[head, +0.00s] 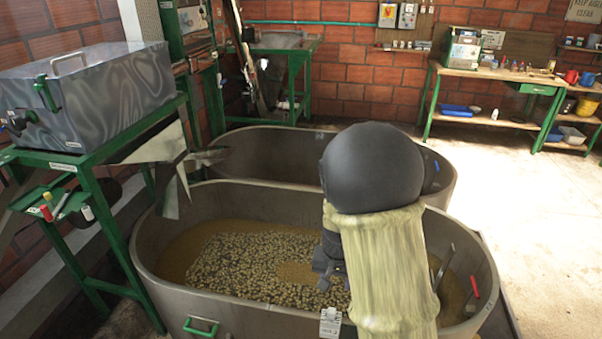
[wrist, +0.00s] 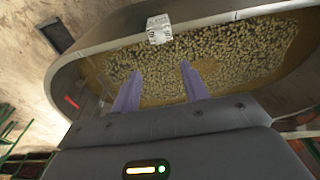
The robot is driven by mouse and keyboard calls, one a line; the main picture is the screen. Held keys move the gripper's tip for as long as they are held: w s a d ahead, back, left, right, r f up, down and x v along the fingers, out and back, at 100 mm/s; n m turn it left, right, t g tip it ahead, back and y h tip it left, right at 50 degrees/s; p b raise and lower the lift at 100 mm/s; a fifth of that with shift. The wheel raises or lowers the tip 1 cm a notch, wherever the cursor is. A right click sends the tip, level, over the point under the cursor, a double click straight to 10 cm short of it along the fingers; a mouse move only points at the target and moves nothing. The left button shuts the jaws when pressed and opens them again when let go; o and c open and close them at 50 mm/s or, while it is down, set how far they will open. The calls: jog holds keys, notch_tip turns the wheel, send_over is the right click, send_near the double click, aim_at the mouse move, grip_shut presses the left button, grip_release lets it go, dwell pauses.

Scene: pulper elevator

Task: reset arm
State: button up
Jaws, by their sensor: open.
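My gripper (wrist: 158,90) shows in the wrist view as two purple-grey fingers set well apart, with nothing between them. The fingers overlap the view of the near tub (head: 268,308), which holds brownish liquid with many pale beans (head: 250,262) floating in it. In the head view my arm, with a dark round joint and a pale sleeve, hangs over the right half of this tub. It hides most of my gripper there. I cannot tell how far the fingertips are above the beans.
A second tub (head: 262,152) stands just behind. A metal box (head: 90,88) sits on a green stand (head: 82,172) at left. A workbench (head: 497,78) lines the back wall. A red-handled thing (head: 474,287) is inside the near tub. Open floor (head: 530,200) lies at right.

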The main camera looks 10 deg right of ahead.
jog(key=s+r+n+t+p, duration=0.1)
jog(key=s+r+n, duration=0.2)
jog(key=s+r, duration=0.5)
jog(key=s, duration=0.4)
jog(key=shift+d+n, duration=0.3)
jog(key=shift+d, duration=0.05)
jog(key=shift+s, duration=0.1)
dwell(1.2)
jog(key=shift+c, duration=1)
